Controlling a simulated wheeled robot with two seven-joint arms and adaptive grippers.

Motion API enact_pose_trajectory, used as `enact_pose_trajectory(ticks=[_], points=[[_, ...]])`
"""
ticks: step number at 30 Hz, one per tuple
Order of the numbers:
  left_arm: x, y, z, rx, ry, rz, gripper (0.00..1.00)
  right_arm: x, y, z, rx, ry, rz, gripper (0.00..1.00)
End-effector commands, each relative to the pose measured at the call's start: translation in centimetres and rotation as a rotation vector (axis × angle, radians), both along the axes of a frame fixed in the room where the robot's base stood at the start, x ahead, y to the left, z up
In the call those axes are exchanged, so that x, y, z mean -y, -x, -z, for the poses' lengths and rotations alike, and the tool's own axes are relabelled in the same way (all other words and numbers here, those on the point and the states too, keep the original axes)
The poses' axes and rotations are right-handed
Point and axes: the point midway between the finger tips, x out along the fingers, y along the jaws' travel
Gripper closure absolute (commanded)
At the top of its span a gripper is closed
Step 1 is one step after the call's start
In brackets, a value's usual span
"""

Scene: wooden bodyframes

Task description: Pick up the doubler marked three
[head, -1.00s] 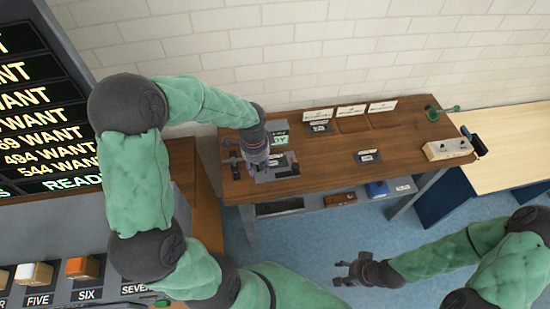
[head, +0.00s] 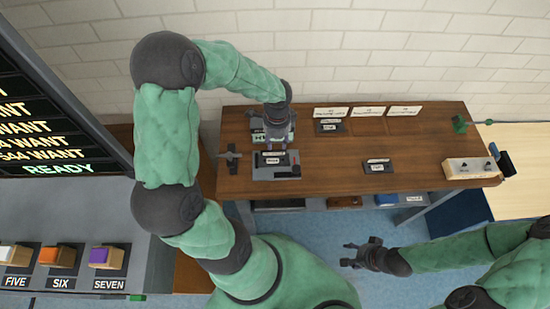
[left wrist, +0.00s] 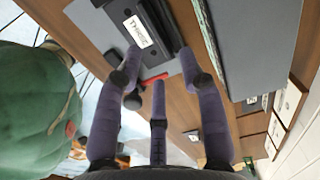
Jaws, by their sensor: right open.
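A grey device (head: 277,171) with a dark block and a white label stands at the left front of the wooden bench. The dark labelled block (left wrist: 143,32) is near the top of the left wrist view; its label is tilted and I cannot read it surely. My left gripper (head: 274,141) points down at the device from just behind it. Its purple fingers (left wrist: 162,65) are spread in the left wrist view, with nothing visibly held. My right gripper (head: 357,255) is open and empty in front of the bench.
Other dark labelled blocks lie on the bench (head: 225,185), one at the back (head: 328,127) and one at the front middle (head: 377,167). A beige control box (head: 470,169) is at the right end. A green vise-like tool (head: 460,124) is behind it.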

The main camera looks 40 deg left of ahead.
Motion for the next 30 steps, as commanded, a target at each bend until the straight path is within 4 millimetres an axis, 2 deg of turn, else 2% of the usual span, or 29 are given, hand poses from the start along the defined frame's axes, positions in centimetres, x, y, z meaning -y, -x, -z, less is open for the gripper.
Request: enact_pose_trajectory(ticks=[1, 8, 16, 24, 26, 28, 29, 30], points=[[0.0, 0.0, 0.7, 0.0, 0.0, 0.0, 0.6, 0.0, 0.0, 0.3, 0.001, 0.0, 0.0, 0.46], [0.0, 0.1, 2.1, -0.001, 0.001, -0.001, 0.6, 0.0, 0.0, 0.8, 0.001, 0.0, 0.0, 0.46], [0.1, 0.3, 5.8, 0.001, 0.001, 0.0, 0.6, 0.0, 0.0, 2.3, 0.001, 0.0, 0.0, 0.46], [0.1, 0.3, 6.1, 0.002, -0.001, -0.001, 0.6, 0.0, 0.0, 2.3, 0.001, 0.0, 0.0, 0.46], [0.1, 0.3, 6.1, 0.001, 0.0, -0.001, 0.74, 0.0, 0.0, 2.3, 0.001, 0.0, 0.0, 0.46], [0.1, 0.3, 6.1, 0.001, 0.0, -0.001, 0.94, 0.0, 0.0, 2.3, 0.001, 0.0, 0.0, 0.46], [0.1, 0.3, 6.1, 0.001, 0.0, -0.001, 1.0, 0.0, 0.0, 2.3, 0.001, 0.0, 0.0, 0.46], [0.1, 0.3, 6.1, 0.001, 0.0, -0.001, 1.0, 0.0, 0.0, 2.3, 0.001, 0.0, 0.0, 0.46]])
